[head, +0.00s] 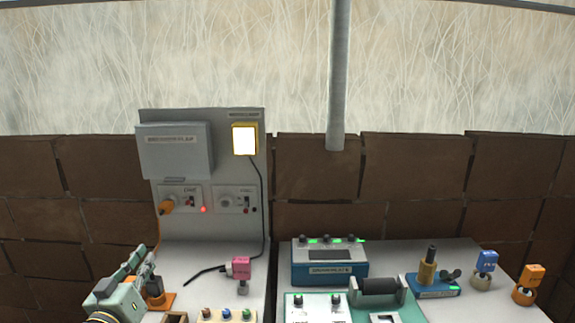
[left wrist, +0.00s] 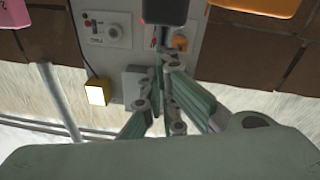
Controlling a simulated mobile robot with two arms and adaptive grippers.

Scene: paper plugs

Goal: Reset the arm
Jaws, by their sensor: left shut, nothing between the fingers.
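My left gripper (head: 148,264) is at the lower left of the head view, over the near left part of the grey bench. Its fingers are shut with nothing between them. In the left wrist view the shut fingers (left wrist: 163,45) point up the picture towards the grey panel. A black plug on an orange base (head: 162,300) stands just to the right of the gripper in the head view; I cannot tell whether they touch. My right gripper does not show.
A grey panel (head: 222,180) with a lit lamp (head: 244,139), sockets and an orange plug (head: 167,206) stands behind. A pink plug (head: 241,267) stands on the bench. Blue (head: 486,262) and orange (head: 529,283) plugs and a blue box (head: 330,268) are at right.

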